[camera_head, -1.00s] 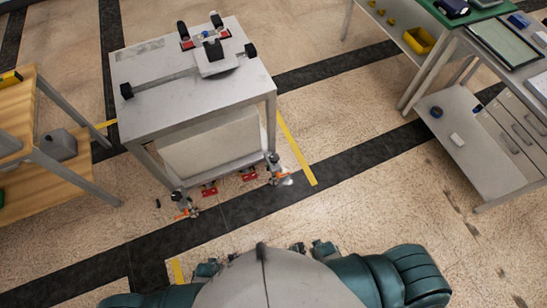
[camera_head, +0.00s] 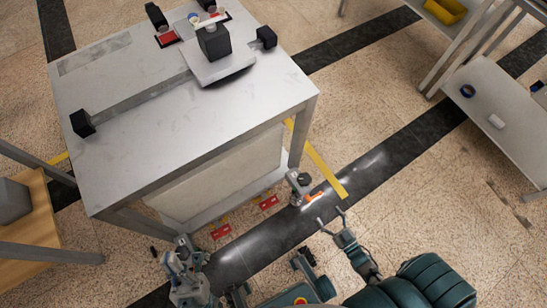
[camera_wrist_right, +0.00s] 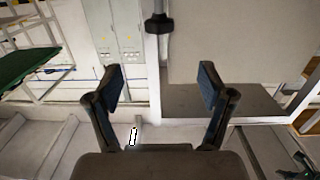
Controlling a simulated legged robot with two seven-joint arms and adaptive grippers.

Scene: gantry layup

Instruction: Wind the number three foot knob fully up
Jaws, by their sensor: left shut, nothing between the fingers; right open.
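The grey gantry table (camera_head: 200,120) stands ahead of me. Its near right foot (camera_head: 298,186), with an orange part, rests on the dark floor strip. Its near left foot (camera_head: 186,245) is partly hidden by my left gripper (camera_head: 172,263), which is shut and empty beside it. My right gripper (camera_head: 332,222) is open and empty, just in front and to the right of the near right foot. In the right wrist view a black knob (camera_wrist_right: 159,24) on a grey stem is beyond my open right gripper (camera_wrist_right: 160,82), not between the fingers. No foot number is readable.
Two red pieces (camera_head: 268,202) (camera_head: 221,231) sit low under the table's front edge. A wooden bench (camera_head: 45,220) stands at the left and a grey shelf unit (camera_head: 500,115) at the right. Open floor lies between the table and the shelf.

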